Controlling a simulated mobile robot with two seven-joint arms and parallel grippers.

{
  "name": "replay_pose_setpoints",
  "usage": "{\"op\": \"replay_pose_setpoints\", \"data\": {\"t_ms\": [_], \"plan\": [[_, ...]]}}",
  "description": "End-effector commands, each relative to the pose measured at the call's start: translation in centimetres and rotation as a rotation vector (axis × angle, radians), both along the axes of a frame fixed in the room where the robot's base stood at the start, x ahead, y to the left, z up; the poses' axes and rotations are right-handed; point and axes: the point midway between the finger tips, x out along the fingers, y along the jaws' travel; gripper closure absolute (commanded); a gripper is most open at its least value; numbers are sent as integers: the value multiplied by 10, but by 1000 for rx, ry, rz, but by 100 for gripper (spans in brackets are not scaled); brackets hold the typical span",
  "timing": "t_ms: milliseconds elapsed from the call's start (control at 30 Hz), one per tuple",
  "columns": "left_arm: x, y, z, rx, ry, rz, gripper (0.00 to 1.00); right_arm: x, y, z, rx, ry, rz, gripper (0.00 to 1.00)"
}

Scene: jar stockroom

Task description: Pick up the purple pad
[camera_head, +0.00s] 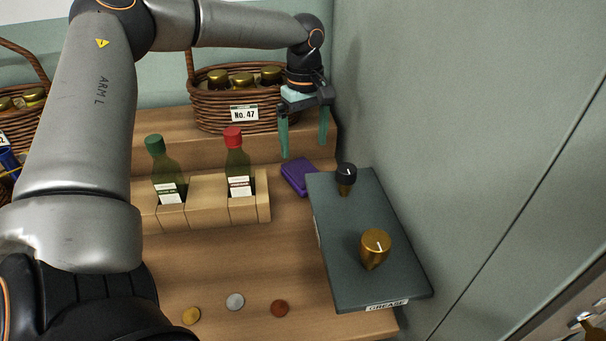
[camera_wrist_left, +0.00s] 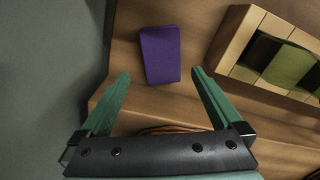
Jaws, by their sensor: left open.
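The purple pad (camera_head: 297,176) lies flat on the wooden counter, beside the far left corner of the dark grease box. It also shows whole in the left wrist view (camera_wrist_left: 160,54), beyond the fingertips and roughly between their lines. My left gripper (camera_head: 303,150) has green fingers and is open and empty. It points down above the counter, just behind the pad in the head view, and is apart from it. In the left wrist view the two fingers (camera_wrist_left: 158,75) are spread wide with nothing between them. My right gripper is not in view.
The grey box labelled GREASE (camera_head: 340,245) carries a black knob (camera_head: 346,174) and a brass knob (camera_head: 375,245). A wooden bottle rack (camera_head: 208,190) stands left of the pad. A wicker basket (camera_head: 210,112) is behind. The grey wall (camera_head: 460,110) is close on the right.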

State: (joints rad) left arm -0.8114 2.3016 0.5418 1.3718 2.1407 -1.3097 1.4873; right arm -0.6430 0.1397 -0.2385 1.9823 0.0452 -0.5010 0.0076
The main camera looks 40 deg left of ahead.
Motion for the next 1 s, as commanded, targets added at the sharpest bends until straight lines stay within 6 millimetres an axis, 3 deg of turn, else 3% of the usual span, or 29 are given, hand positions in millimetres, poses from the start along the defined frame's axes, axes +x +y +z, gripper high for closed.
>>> {"op": "replay_pose_setpoints", "data": {"t_ms": [267,533,867,1000], "plan": [[-1,0,-26,-1,1,0,0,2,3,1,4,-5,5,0],[-4,1,-65,0,2,1,0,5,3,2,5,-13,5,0],[-3,1,-72,-1,-2,0,0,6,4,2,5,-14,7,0],[-3,1,-71,0,-1,0,16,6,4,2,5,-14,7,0]]}}
